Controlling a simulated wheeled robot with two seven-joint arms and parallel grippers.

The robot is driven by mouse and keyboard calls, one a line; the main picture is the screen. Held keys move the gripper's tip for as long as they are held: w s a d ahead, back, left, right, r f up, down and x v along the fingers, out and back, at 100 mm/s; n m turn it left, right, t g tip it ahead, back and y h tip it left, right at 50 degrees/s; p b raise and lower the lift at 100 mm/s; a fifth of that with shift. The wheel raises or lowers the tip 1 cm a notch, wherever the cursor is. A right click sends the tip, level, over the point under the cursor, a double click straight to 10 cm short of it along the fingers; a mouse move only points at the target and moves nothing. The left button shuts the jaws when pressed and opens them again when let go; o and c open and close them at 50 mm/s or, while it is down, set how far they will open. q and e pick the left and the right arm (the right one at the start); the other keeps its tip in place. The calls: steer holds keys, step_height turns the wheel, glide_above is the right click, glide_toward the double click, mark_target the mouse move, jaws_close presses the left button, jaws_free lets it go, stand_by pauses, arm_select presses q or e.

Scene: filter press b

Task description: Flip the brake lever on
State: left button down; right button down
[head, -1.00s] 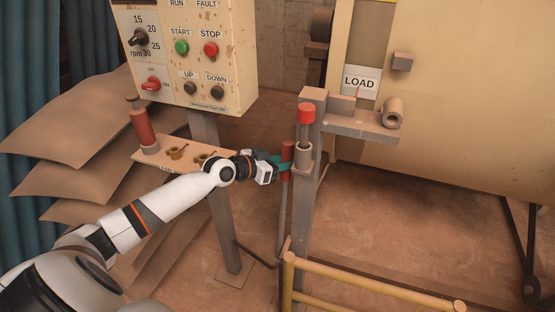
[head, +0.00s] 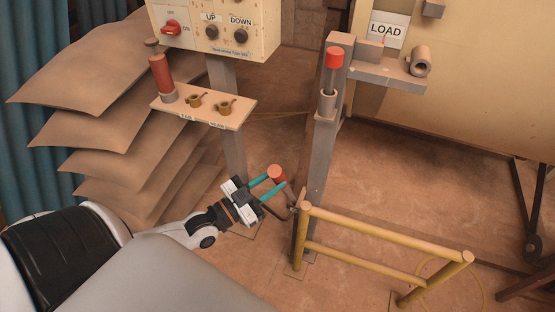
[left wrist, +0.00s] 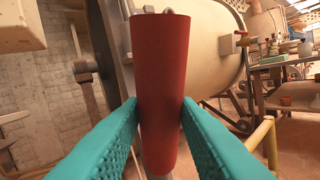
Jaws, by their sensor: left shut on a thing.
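The brake lever's red handle (head: 277,174) is in the head view, low and to the left of the grey post (head: 318,150). It tilts out from the post toward me. My left gripper (head: 267,186) has its teal fingers closed on the handle, one on each side. In the left wrist view the red handle (left wrist: 163,90) stands between the two teal fingers (left wrist: 160,120) and touches both. The lever's lower end is partly hidden by the gripper and the rail. My right gripper is not in view.
A yellow rail (head: 380,235) stands just right of my left gripper. A control panel (head: 225,30) and a small shelf (head: 235,113) with a red bottle-like object (head: 160,75) are behind. A red-topped rod (head: 333,58) sits in a holder on the post.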

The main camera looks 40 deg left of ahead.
arm_select(q)
steer(key=shift+s+d+f, duration=0.2)
steer(key=shift+s+f, duration=0.35)
steer(key=shift+s, duration=0.05)
steer(key=shift+f, duration=0.15)
steer(key=c, duration=1.4)
jaws_free()
steer(key=shift+s, duration=0.1)
steer(key=shift+o, duration=0.2)
steer(key=shift+s, duration=0.1)
steer(key=shift+r, duration=0.25)
steer(key=b+v, duration=0.1)
steer(key=v, duration=1.1)
steer(key=shift+f, duration=0.2)
